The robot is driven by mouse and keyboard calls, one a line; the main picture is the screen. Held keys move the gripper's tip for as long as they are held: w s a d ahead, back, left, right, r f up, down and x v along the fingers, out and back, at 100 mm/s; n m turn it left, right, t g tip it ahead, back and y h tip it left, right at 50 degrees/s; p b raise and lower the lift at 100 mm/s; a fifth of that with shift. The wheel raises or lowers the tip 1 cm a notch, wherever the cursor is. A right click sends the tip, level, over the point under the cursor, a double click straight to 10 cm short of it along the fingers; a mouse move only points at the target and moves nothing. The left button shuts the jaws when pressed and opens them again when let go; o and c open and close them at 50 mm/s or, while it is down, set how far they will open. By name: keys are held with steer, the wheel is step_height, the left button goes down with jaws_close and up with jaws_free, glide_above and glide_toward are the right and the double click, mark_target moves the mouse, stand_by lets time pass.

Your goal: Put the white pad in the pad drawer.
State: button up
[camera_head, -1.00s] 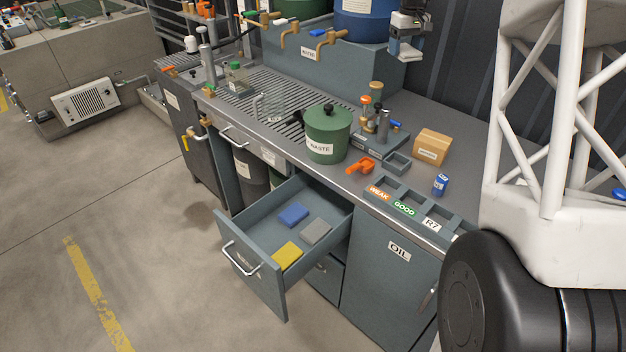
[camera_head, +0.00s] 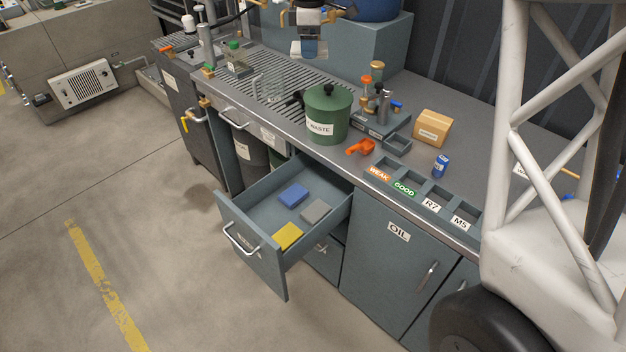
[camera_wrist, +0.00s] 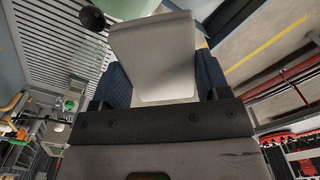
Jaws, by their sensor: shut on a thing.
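My gripper (camera_head: 309,48) is shut on the white pad (camera_head: 297,48) and holds it in the air above the slatted part of the bench, left of and above the waste pot. In the wrist view the white pad (camera_wrist: 155,55) sits between the two dark fingers and fills the upper middle. The pad drawer (camera_head: 262,208) is pulled open at the front of the bench. A blue pad (camera_head: 293,195), a grey pad (camera_head: 315,211) and a yellow pad (camera_head: 287,236) lie flat in it. Its left part is bare.
The green waste pot (camera_head: 327,113) stands on the bench edge behind the drawer. An orange clip (camera_head: 361,147), a blue can (camera_head: 441,165), a cardboard box (camera_head: 432,127) and a labelled tray row (camera_head: 421,191) are to the right. The floor at front left is clear.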

steer(key=s+a+f+n, duration=0.2)
steer(key=s+a+n, duration=0.8)
steer(key=s+a, duration=0.35)
glide_above(272, 215)
step_height(272, 215, down, 34)
steer(key=shift+w+f+m, duration=0.1)
steer(key=shift+f+m, duration=0.2)
steer(key=shift+f, duration=0.5)
steer(key=shift+f, duration=0.1)
steer(key=shift+f, duration=2.8)
steer(key=shift+f, duration=2.1)
steer(key=shift+f, duration=0.1)
